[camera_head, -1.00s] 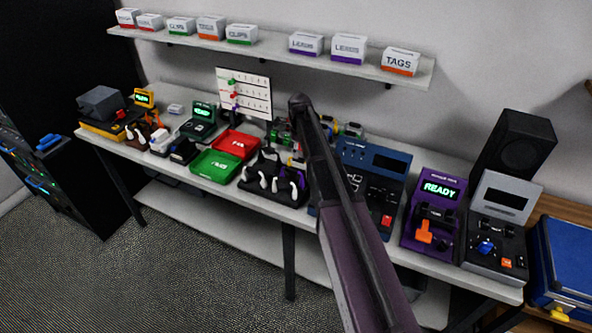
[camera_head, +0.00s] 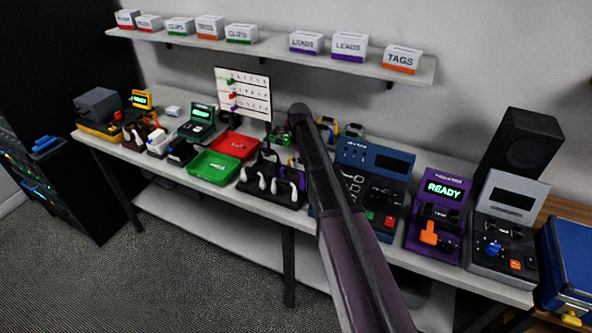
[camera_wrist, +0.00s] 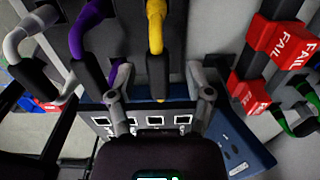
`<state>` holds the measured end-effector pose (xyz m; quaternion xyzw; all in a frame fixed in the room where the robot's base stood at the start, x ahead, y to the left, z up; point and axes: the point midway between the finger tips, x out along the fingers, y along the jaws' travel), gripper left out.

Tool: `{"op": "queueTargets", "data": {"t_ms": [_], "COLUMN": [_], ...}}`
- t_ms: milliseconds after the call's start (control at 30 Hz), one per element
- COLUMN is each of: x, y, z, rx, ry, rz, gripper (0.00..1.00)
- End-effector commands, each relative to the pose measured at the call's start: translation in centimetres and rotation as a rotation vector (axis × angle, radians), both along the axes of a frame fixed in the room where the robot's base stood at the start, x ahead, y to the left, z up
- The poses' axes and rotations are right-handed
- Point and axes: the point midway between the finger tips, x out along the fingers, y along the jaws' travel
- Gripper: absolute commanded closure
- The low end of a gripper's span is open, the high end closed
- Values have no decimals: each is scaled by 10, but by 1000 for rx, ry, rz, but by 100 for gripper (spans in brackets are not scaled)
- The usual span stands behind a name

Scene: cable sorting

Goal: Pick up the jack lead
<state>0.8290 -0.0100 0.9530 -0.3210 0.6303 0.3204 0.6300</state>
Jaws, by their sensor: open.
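In the wrist view several cable leads hang with black plugs. A yellow lead (camera_wrist: 156,25) has its plug between the grey fingers of my gripper (camera_wrist: 160,72), which are spread with a gap on each side. A purple lead (camera_wrist: 88,25) hangs to the left of the fingers, and a white lead (camera_wrist: 25,35) farther left. I cannot tell which of them is the jack lead. In the head view my arm hides the gripper and the leads behind it.
A blue panel with square ports (camera_wrist: 228,138) lies below the fingers. Leads with red FAIL tags (camera_wrist: 270,45) are at the right. In the head view a red tray (camera_head: 236,145), a green tray (camera_head: 213,168) and a blue tester (camera_head: 385,160) stand along the bench.

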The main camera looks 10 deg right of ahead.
Motion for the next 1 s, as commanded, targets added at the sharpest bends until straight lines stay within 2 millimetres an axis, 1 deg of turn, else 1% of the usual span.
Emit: {"op": "queueTargets", "data": {"t_ms": [233,267,300,367,400,467,500,1000], "x": [0,0,0,0,0,0,0,0], "y": [0,0,0,0,0,0,0,0], "z": [0,0,0,0,0,0,0,3], "rx": [0,0,0,0,0,0,0,0], "ry": [0,0,0,0,0,0,0,0], "rz": [0,0,0,0,0,0,0,1], "gripper": [34,37,49,67,79,97,100,100]}}
